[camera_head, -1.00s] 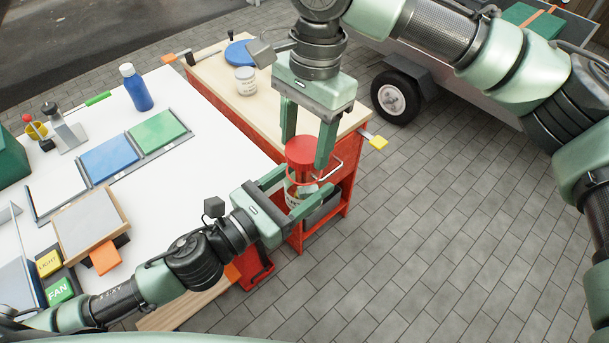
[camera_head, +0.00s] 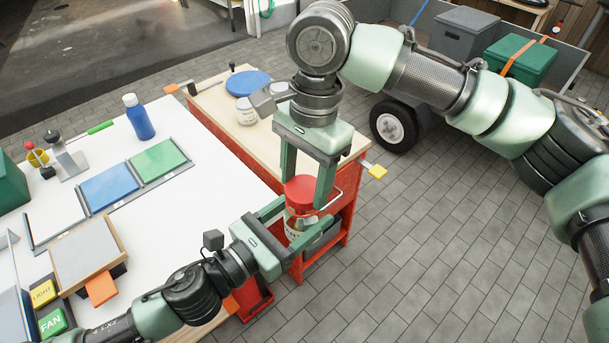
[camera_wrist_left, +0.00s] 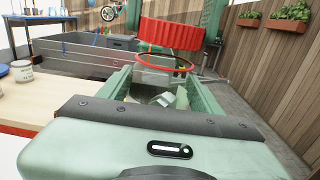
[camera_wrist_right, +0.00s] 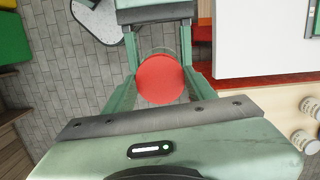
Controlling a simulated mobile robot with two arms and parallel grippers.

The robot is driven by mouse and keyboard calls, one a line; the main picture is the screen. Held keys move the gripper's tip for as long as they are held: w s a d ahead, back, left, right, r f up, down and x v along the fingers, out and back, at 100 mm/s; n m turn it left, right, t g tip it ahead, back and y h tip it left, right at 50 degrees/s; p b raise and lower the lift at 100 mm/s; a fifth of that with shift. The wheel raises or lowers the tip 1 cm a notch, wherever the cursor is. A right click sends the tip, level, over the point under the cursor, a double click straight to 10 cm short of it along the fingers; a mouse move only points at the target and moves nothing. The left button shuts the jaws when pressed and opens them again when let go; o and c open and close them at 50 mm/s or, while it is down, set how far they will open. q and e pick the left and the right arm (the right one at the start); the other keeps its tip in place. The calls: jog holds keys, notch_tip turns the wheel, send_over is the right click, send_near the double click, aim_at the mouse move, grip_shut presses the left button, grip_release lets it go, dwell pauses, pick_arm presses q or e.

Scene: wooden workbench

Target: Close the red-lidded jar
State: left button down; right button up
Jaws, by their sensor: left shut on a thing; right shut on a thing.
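The glass jar (camera_head: 293,232) with a pale label stands upright in my left gripper (camera_head: 300,229), whose fingers are shut around its body. Its red-ringed open mouth (camera_wrist_left: 165,68) shows in the left wrist view. My right gripper (camera_head: 302,192) points down from above, shut on the red lid (camera_head: 299,187). The lid also shows in the left wrist view (camera_wrist_left: 172,35), slightly tilted in the picture and apparently just above the mouth. In the right wrist view the lid's round top (camera_wrist_right: 160,79) sits between the fingers and hides most of the jar.
A wooden-topped red bench (camera_head: 213,98) carries white pots (camera_head: 246,112) and a blue disc (camera_head: 248,82). A white table (camera_head: 150,215) holds a blue bottle (camera_head: 140,118) and coloured panels. Paved floor right of the jar is clear.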

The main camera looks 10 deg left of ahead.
jog(key=shift+f, duration=0.55)
dwell(0.4)
jog(key=m, duration=0.5)
jog(key=shift+t, duration=0.3)
jog(key=m, duration=0.4)
jog(key=shift+m+t+y, duration=0.3)
jog(key=shift+m, duration=0.1)
jog(key=o, duration=1.3)
